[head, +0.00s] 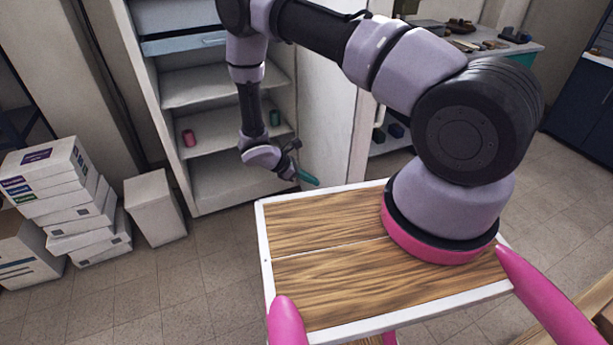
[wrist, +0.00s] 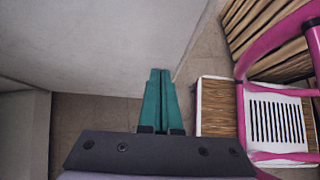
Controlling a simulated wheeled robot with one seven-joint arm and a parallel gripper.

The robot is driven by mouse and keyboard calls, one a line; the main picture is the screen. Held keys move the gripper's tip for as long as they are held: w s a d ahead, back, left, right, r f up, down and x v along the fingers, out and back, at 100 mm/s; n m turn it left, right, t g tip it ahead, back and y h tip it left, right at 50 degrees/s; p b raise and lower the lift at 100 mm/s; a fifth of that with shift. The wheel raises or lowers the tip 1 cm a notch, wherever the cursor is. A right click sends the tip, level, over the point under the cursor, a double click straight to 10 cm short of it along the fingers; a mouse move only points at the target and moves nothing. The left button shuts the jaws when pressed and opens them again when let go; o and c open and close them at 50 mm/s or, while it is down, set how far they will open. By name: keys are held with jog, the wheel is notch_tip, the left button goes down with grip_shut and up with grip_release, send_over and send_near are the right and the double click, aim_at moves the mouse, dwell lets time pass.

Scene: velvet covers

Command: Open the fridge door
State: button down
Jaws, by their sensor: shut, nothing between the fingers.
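The fridge (head: 165,125) stands at the back left in the head view. Its shelves show, with a pink can (head: 189,138) and a green item (head: 274,118) on one of them. The fridge door (head: 335,120) is swung wide open on the right side, partly hidden behind my arm. My gripper (head: 308,178) has teal fingers and is in front of the door's lower part. In the wrist view my gripper (wrist: 160,72) is shut and empty, its fingers together. A large pale panel (wrist: 100,40), apparently the door, fills the upper left there.
A stack of white boxes (head: 65,190) and a white bin (head: 155,207) stand left of the fridge. My wooden-topped base is in front. A counter with small items (head: 470,40) is at the back right. Tiled floor (head: 215,275) is clear at the front left.

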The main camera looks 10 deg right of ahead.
jog(key=d+f, duration=0.3)
jog(key=d, duration=0.4)
jog(key=shift+w+d, duration=0.15)
